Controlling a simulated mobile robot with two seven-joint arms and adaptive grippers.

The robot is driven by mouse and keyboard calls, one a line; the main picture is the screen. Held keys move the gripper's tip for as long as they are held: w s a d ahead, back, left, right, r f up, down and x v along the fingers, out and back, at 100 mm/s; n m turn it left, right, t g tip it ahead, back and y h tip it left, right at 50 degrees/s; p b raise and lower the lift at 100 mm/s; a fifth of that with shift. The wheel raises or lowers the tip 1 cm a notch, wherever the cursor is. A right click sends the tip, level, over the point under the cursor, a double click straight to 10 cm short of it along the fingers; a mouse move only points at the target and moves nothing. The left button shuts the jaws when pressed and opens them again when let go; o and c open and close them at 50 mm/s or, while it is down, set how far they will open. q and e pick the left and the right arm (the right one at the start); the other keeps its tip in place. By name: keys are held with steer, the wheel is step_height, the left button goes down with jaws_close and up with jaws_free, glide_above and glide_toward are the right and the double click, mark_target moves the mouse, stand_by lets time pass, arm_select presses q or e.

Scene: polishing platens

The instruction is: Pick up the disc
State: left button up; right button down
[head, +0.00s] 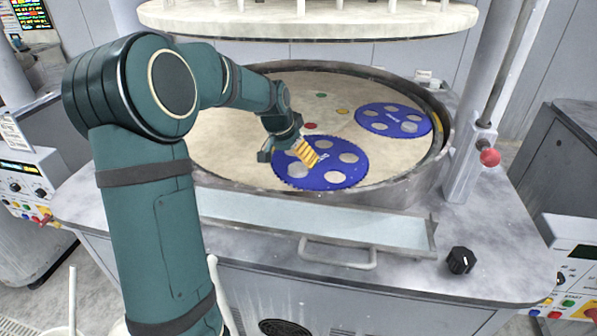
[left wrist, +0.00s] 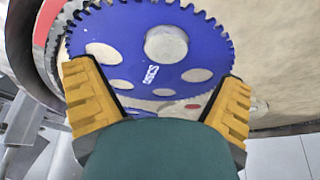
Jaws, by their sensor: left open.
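A grey round disc (head: 298,169) lies in one opening of the near blue toothed carrier (head: 322,180). In the left wrist view the disc (left wrist: 166,44) is in the upper middle, within the blue carrier (left wrist: 205,45); the carrier's other openings show the pale surface below. My left gripper (head: 303,152) is over the near carrier, with yellow ridged fingers pointing down toward it. In the left wrist view the gripper (left wrist: 155,72) has its fingers wide apart with nothing between them. The disc is ahead of the fingertips, apart from them. My right gripper is not in view.
The carrier lies on a round beige platen (head: 240,130) inside a raised metal rim (head: 440,150). A second blue carrier (head: 393,120) lies farther right. Small red (head: 310,125), yellow (head: 342,111) and green (head: 321,95) spots are on the platen. A large upper plate (head: 310,22) hangs above.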

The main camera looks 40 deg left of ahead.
mark_target(298, 167)
arm_select(q)
steer(key=shift+a+b+x, duration=0.15)
steer(key=shift+a+x, duration=0.05)
steer(key=shift+x, duration=1.45)
steer(key=shift+a+b+x, duration=0.15)
steer(key=shift+a+x, duration=0.05)
steer(key=shift+x, duration=1.45)
steer(key=shift+w, duration=0.15)
steer(key=shift+c, duration=0.3)
steer(key=c, duration=1.3)
